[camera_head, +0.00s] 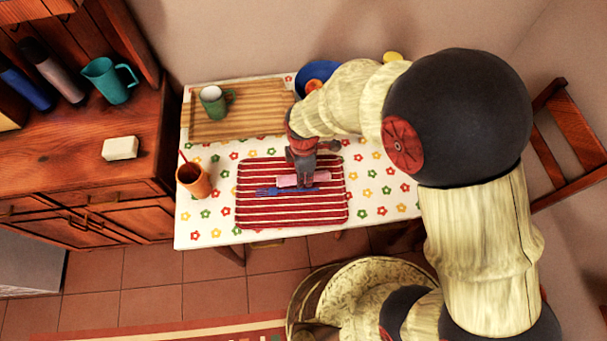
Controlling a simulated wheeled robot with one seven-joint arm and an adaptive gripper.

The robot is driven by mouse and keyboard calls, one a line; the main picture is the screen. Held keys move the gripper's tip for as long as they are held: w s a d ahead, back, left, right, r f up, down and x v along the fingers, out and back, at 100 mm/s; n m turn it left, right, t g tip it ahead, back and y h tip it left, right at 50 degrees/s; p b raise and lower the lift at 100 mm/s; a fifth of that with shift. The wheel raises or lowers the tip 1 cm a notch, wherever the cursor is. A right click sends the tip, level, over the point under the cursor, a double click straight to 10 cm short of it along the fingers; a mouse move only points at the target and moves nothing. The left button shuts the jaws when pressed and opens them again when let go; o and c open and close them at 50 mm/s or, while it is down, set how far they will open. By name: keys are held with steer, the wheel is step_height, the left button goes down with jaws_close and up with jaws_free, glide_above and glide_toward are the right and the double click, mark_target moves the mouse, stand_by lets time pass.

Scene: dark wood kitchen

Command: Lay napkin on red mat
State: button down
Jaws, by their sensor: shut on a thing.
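The red mat (290,213), with white stripes, lies on the table near its front edge. My gripper (302,180) is over the upper right part of the mat, pointing down. It is shut on a pink folded napkin (288,181), which is at or just above the mat; I cannot tell whether it touches. A blue fork-like utensil (268,191) lies on the mat just in front of the napkin. My gripper hides part of the napkin and of the mat behind it.
A wooden board (205,127) with a green mug (212,102) is at the table's back left. An orange cup (193,180) stands left of the mat. A blue bowl (313,70) is behind my arm. The flowered tablecloth (383,190) is clear right of the mat.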

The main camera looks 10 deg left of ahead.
steer(key=c, duration=1.6)
jaws_free()
step_height(320, 180, up, 12)
steer(key=p, duration=0.5)
steer(key=d+r+m+t, duration=0.2)
steer(key=d+r+m, duration=0.6)
steer(key=d+r, duration=0.45)
steer(key=shift+s+d+r+m+t, duration=0.6)
steer(key=shift+s+d+r+m, duration=1.25)
steer(key=shift+m, duration=0.25)
steer(key=shift+s+d+r+m+t, duration=0.6)
steer(key=shift+s+d+r+m, duration=1.1)
steer(key=shift+r+m, duration=0.3)
steer(key=shift+s+d+r+m+t, duration=0.6)
steer(key=shift+s+d+r+m, duration=1.2)
steer(key=shift+m, duration=0.4)
